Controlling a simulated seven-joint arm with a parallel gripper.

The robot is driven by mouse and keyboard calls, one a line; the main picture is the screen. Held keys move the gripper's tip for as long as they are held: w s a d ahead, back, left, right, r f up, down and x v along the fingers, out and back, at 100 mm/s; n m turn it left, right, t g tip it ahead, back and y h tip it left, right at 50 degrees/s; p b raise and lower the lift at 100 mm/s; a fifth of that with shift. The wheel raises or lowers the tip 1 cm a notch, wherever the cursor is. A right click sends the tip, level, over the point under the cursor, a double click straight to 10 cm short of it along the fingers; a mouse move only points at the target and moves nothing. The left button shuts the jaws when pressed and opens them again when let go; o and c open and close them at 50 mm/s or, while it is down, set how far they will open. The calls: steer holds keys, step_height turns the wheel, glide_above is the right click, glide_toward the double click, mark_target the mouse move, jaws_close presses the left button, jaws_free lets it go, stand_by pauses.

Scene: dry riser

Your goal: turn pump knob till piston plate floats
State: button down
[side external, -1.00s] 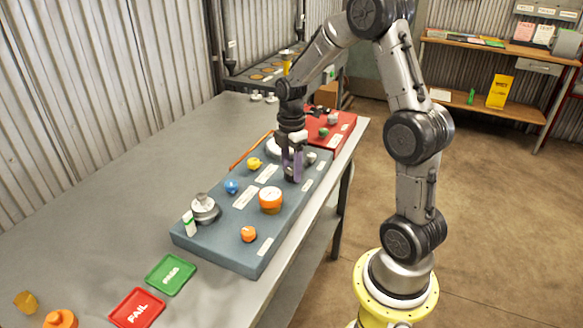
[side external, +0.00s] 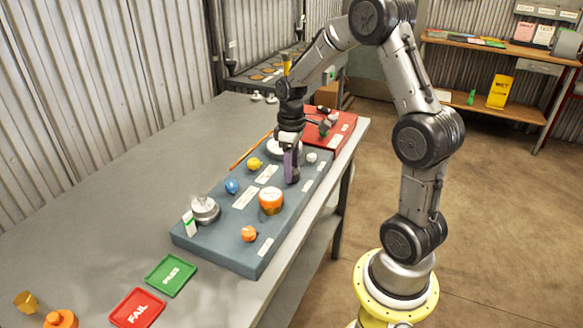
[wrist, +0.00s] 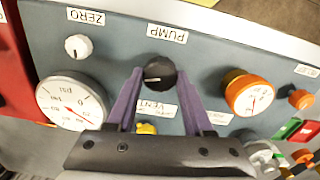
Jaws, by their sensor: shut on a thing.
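The pump knob (wrist: 158,70) is black and round with a pale pointer line, beside the PUMP label on the blue-grey panel (wrist: 215,50). My gripper (wrist: 159,78) has its two purple fingers on either side of the knob, shut on it. In the side external view my gripper (side external: 291,179) points down at the panel and hides the knob. A silver round stack (side external: 205,209), apparently the piston and its plate, stands at the panel's near left end beside a white and green marker (side external: 189,223). I cannot tell whether the plate floats.
A white gauge (wrist: 72,103) with a red needle and a white ZERO knob (wrist: 78,46) lie left of the pump knob. An orange dial (wrist: 249,94) lies right. Yellow (side external: 254,163), blue (side external: 232,186) and orange (side external: 249,234) knobs stand nearby. Green PASS (side external: 170,275) and red FAIL (side external: 137,307) trays lie in front.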

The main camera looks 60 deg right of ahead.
steer(key=m, duration=0.4)
steer(key=shift+r+m, duration=0.1)
steer(key=shift+m, duration=0.2)
steer(key=m, duration=0.4)
steer(key=shift+d+m, duration=0.1)
steer(key=shift+m, duration=0.2)
steer(key=m, duration=0.4)
steer(key=shift+m, duration=2)
steer(key=shift+c, duration=1.4)
jaws_free()
steer(key=shift+s, duration=0.1)
step_height(320, 180, up, 14)
